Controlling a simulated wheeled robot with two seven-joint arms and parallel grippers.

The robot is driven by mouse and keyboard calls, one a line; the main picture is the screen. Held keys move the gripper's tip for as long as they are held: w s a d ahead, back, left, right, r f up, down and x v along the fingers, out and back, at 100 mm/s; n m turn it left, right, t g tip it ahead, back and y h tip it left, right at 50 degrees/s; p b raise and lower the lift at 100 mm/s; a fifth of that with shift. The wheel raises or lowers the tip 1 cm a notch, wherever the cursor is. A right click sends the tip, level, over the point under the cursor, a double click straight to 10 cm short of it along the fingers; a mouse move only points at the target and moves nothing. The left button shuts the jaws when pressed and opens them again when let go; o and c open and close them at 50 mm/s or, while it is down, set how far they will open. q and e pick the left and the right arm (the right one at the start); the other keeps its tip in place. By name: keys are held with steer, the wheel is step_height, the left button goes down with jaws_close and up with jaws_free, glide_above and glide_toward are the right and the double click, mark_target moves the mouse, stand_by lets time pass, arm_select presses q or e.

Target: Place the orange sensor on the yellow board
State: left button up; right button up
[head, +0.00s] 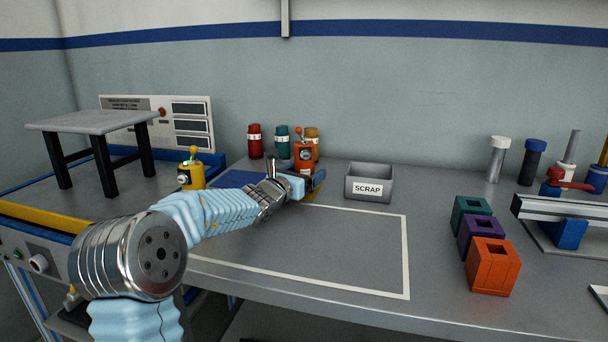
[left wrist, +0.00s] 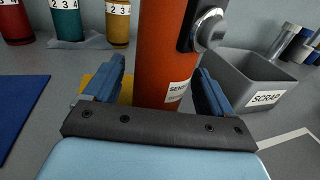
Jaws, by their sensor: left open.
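The orange sensor (head: 304,153) stands upright near the back of the bench, its lower part hidden behind my left gripper (head: 314,181). In the left wrist view the sensor (left wrist: 160,60) rises between the two open fingers of my left gripper (left wrist: 155,88), with gaps on both sides. The yellow board (head: 312,195) shows only as a small patch by the gripper; a piece of the board (left wrist: 98,83) also shows behind the left finger in the left wrist view. Whether the sensor's base rests on the board is hidden. My right gripper is out of view.
Red (head: 255,142), teal (head: 282,142) and yellow (head: 313,134) containers stand behind. A grey SCRAP bin (head: 370,184) is close on the right, and a blue mat (head: 236,178) lies left. A yellow sensor-like unit (head: 191,172) stands farther left. The white-outlined area in front is mostly clear.

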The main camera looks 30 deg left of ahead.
arm_select(q)
steer(key=shift+r, duration=0.1)
steer(key=shift+s+r, duration=0.1)
steer(key=shift+s, duration=0.05)
steer(key=s+b, duration=0.2)
steer(key=s, duration=0.9)
steer(key=shift+s+a, duration=0.1)
steer(key=shift+a, duration=0.05)
steer(key=shift+s, duration=0.3)
